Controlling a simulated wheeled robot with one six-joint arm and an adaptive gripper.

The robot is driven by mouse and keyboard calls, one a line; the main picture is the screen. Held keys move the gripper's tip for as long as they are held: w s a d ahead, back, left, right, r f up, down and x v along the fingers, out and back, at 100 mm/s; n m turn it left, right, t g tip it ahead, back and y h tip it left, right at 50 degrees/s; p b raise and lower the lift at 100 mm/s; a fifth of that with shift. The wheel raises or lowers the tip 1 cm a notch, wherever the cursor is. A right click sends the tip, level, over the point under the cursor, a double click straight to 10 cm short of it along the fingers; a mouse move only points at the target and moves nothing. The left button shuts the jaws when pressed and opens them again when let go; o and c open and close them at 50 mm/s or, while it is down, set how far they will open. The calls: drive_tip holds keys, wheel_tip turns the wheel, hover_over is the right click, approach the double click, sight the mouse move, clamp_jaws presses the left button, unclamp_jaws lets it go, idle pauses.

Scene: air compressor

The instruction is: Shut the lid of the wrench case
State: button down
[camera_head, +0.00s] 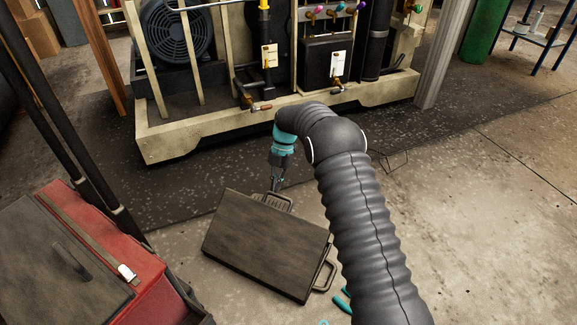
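The wrench case (265,245) is a dark grey-brown flat box lying on the concrete floor at lower centre. Its broad lid panel faces up and looks down over the body; I cannot tell whether it is fully seated. One handle loop (327,276) stands out at the right end, and another loop (281,202) shows at the far edge. My gripper (275,187) points down right by the far loop. Its fingers are small and dark here, so I cannot tell whether they are open, shut or touching the loop. No wrenches show inside the case.
A red toolbox (125,262) stands at lower left, close to the case. The compressor on its beige skid (190,135) stands behind. Small teal pieces (343,300) lie on the floor right of the case, partly behind my arm. Open floor lies to the right.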

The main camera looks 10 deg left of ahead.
drive_tip(key=w+d, duration=0.3)
drive_tip(key=w, duration=0.6)
drive_tip(key=shift+w+r+p, duration=0.15)
drive_tip(key=shift+w+p, duration=0.05)
drive_tip(key=shift+p, duration=0.15)
drive_tip(key=shift+d, duration=0.1)
